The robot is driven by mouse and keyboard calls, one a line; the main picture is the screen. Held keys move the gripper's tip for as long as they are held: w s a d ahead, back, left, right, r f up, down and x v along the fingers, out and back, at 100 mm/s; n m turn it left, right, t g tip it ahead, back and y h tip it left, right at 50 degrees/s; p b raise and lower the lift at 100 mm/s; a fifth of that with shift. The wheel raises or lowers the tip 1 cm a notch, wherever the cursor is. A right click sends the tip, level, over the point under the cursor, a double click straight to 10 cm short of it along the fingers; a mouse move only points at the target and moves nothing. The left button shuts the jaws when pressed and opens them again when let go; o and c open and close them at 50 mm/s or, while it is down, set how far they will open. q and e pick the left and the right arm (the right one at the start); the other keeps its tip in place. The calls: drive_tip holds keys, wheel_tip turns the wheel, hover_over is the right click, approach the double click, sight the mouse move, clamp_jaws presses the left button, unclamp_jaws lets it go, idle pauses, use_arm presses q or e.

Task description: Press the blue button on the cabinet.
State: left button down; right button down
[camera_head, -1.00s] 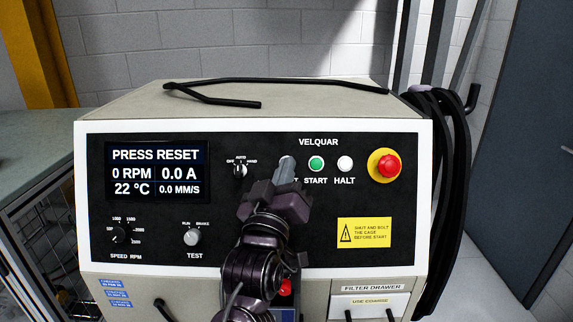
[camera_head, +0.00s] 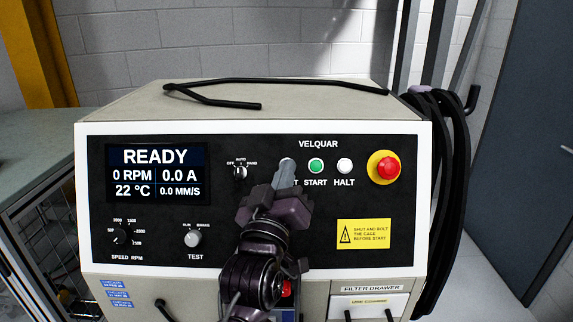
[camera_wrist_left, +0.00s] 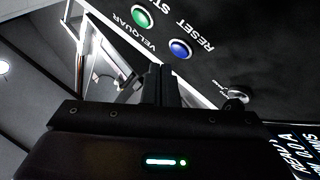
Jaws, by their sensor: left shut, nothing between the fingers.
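The cabinet (camera_head: 100,280) has a black front panel with a screen (camera_head: 156,171) that reads READY. The blue button (camera_wrist_left: 180,48) shows in the left wrist view beside the word RESET. In the head view my gripper hides most or all of it, left of the green START button (camera_head: 316,165). My left gripper (camera_head: 286,172) is shut and empty, its fingers pointing at the panel over the button's place. In the left wrist view the fingertips (camera_wrist_left: 158,70) are near the blue button but do not cover it. My right gripper is not in view.
The white HALT button (camera_head: 345,165) and the red emergency stop (camera_head: 384,167) on yellow are to the right. A selector knob (camera_head: 240,171) is to the left. Black hoses (camera_head: 451,190) hang on the cabinet's right side.

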use_arm(q)
drive_tip(key=s, duration=0.1)
drive_tip(key=s+r+p, duration=0.1)
drive_tip(key=s, duration=0.1)
drive_tip(key=s+r, duration=0.1)
drive_tip(key=shift+s+r+p, duration=0.1)
drive_tip(key=shift+s+p, duration=0.25)
drive_tip(key=shift+p, duration=0.05)
idle(0.4)
